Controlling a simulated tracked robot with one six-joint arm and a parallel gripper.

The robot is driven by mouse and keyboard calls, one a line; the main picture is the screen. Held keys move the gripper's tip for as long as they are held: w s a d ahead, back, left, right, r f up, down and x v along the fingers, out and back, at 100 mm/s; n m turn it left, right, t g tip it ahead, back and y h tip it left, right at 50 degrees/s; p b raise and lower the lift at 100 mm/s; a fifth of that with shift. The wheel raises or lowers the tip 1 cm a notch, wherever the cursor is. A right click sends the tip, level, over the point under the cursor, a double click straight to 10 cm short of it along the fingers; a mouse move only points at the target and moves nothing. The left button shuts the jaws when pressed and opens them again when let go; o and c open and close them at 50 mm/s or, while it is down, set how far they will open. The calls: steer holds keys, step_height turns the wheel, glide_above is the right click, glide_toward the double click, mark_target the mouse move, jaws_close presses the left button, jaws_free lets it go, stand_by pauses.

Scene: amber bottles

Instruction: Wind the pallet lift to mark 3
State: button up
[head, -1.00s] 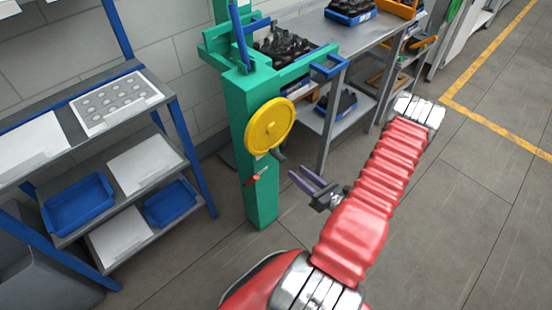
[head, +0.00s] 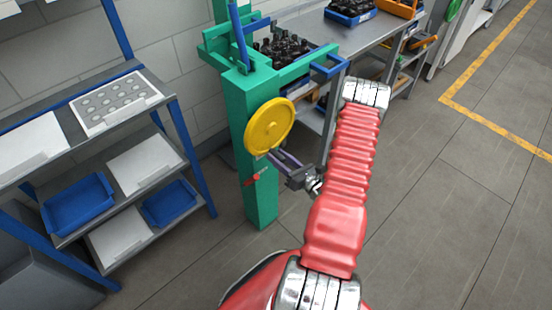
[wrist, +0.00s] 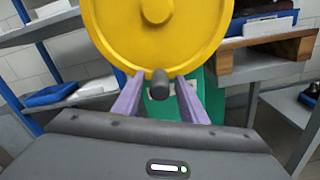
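The green lift post (head: 258,200) carries a yellow handwheel (head: 268,126), which fills the top of the wrist view (wrist: 157,30). A dark crank knob (wrist: 160,84) sticks out from the wheel's lower rim. My gripper (wrist: 159,92) is open, with one purple finger on each side of the knob and small gaps visible. In the head view my gripper (head: 275,157) is at the wheel's lower edge and hides the knob. A small red part (head: 256,177) sits on the post below the wheel. I cannot make out any numbered marks.
A crate of dark bottles (head: 285,47) is at the top of the lift, beside a grey bench (head: 345,40). A rack with blue trays (head: 78,204) stands at left. The floor at right is clear.

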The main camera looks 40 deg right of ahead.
steer(key=shift+w, duration=0.3)
steer(key=shift+c, duration=0.3)
jaws_close()
